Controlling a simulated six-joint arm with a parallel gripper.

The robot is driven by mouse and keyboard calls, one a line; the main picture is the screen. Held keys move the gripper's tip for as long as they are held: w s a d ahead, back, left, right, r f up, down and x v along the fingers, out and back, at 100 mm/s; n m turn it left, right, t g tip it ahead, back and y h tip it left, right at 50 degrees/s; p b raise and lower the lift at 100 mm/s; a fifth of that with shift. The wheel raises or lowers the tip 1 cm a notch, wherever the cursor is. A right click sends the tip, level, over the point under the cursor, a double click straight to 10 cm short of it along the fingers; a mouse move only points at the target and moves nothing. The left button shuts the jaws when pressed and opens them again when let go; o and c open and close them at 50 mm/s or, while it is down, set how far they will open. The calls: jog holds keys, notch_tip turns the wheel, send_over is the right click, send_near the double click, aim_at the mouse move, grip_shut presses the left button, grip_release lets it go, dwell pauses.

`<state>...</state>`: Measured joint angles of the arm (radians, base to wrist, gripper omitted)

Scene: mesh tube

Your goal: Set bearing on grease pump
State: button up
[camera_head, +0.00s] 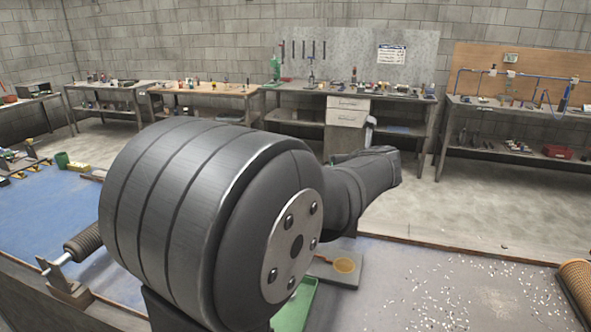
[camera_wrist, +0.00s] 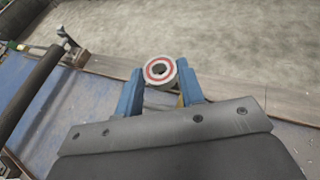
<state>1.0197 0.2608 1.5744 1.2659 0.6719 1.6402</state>
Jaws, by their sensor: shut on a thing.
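In the wrist view the bearing (camera_wrist: 149,74), a small ring with a red band, pale rims and a dark centre hole, sits between the blue fingers of my gripper (camera_wrist: 161,86). The gripper is shut on it, with the ring's face visible. In the head view my large dark arm link fills the middle and hides the gripper and the bearing. I cannot pick out the grease pump with certainty in either view.
The head view shows a blue mat (camera_head: 45,215), a spring-covered roller (camera_head: 83,243), a green tray (camera_head: 296,306) and a yellow round piece (camera_head: 344,265) on a grey plate. White pellets (camera_head: 450,300) lie scattered at right by a brown mesh tube (camera_head: 579,284).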

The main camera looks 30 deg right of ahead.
jog(key=s+d+f+m+h, duration=0.2)
jog(key=s+d, duration=0.1)
jog(key=s, duration=0.3)
jog(key=g, duration=0.1)
send_over(345, 272)
notch_tip(345, 272, down, 16)
jog(key=shift+w+f, duration=0.1)
jog(key=shift+f, duration=2.9)
jog(key=shift+f, duration=0.85)
jog(key=o, duration=1.1)
jog(key=shift+s, duration=0.2)
jog(key=v, duration=1.7)
jog(key=shift+a, duration=0.35)
